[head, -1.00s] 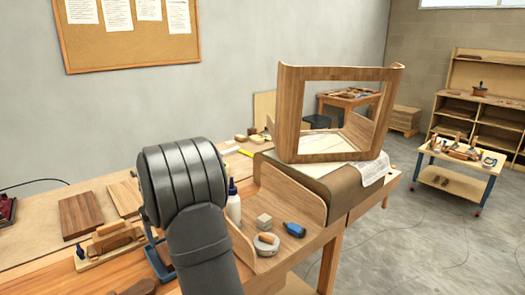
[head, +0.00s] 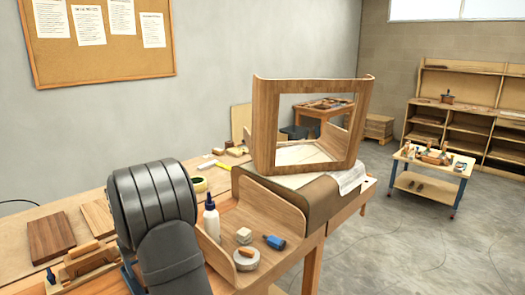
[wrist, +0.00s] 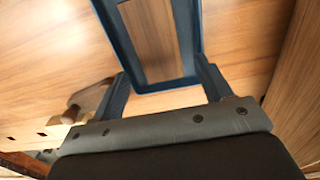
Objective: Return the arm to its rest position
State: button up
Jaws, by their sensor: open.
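My dark grey arm fills the lower left of the head view, standing over the workbench (head: 100,272). Its gripper end is largely hidden there behind the arm. In the wrist view my gripper (wrist: 161,78) shows two blue fingers spread apart, with nothing clearly held between them. A blue rectangular frame (wrist: 187,30) lies just beyond the fingers over light wood; I cannot tell if they touch it. A bent wooden frame with a large square opening (head: 262,130) stands on a brown-covered form (head: 318,200), apart from my arm.
Close right of my arm are a glue bottle (head: 211,220), a blue-handled tool (head: 275,242) and a round tin (head: 246,262) on a curved wooden piece (head: 285,215). Wood boards (head: 50,235) lie left. A trolley (head: 435,185) stands far right on open floor.

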jog(key=shift+f, duration=1.6)
notch_tip(320, 180, up, 12)
notch_tip(320, 180, down, 13)
jog(key=shift+r, duration=0.1)
notch_tip(320, 180, up, 5)
jog(key=shift+f, duration=0.15)
jog(key=d+r, duration=0.7)
jog(key=d, duration=0.5)
jog(key=s+d+f+n, duration=0.1)
jog(key=s+f+n, duration=0.1)
jog(key=s+n, duration=1.1)
jog(key=shift+d+f+n, duration=0.15)
jog(key=shift+n, duration=2.35)
